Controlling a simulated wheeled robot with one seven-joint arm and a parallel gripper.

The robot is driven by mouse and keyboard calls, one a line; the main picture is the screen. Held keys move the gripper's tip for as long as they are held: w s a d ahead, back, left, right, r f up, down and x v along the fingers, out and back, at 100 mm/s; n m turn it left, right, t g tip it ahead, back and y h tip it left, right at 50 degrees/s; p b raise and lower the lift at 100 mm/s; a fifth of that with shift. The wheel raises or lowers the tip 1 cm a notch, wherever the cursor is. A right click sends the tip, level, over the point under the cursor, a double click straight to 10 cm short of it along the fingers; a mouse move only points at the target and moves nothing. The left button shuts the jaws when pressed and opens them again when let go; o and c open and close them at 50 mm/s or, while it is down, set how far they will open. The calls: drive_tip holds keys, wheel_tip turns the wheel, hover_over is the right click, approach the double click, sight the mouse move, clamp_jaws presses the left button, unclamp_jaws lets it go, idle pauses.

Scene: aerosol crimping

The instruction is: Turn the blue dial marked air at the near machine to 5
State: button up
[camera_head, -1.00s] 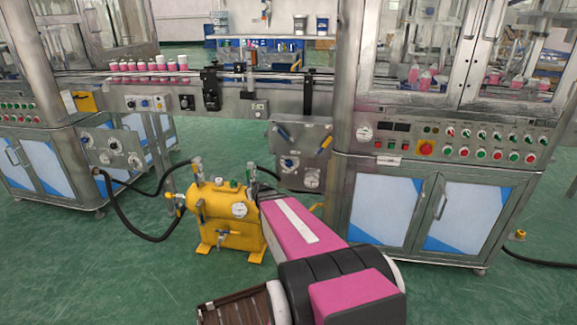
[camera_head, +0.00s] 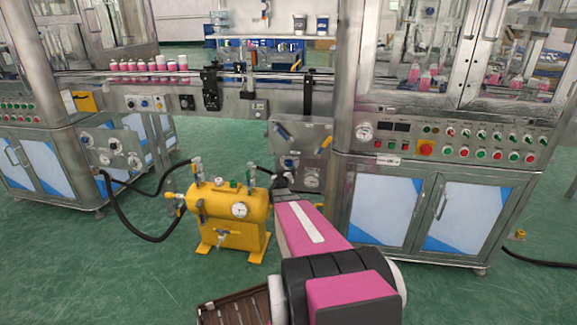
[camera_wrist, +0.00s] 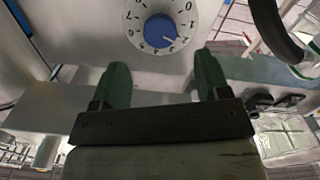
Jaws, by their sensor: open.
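The blue dial (camera_wrist: 160,30) sits on a round white scale with black numbers, at the top of the wrist view. Its white pointer mark faces lower right, around the 2 to 3 part of the scale. In the head view the dial (camera_head: 289,162) is small on the grey panel of the near machine (camera_head: 312,150). My gripper (camera_wrist: 162,78) is open, with its two green fingers apart and nothing between them. Its fingertips lie just below the dial in the wrist view, not around it. In the head view my gripper (camera_head: 281,183) is at the panel's lower left, partly hidden by my arm.
A yellow tank (camera_head: 230,215) with a gauge and black hose (camera_head: 140,238) stands left of my arm. A dark hose (camera_wrist: 275,30) crosses the wrist view's upper right. A second gauge (camera_head: 312,177) sits right of the dial. Green floor lies open at front left.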

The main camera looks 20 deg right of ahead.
sight(289, 164)
drive_tip(key=x, duration=0.7)
drive_tip(key=c, duration=0.9)
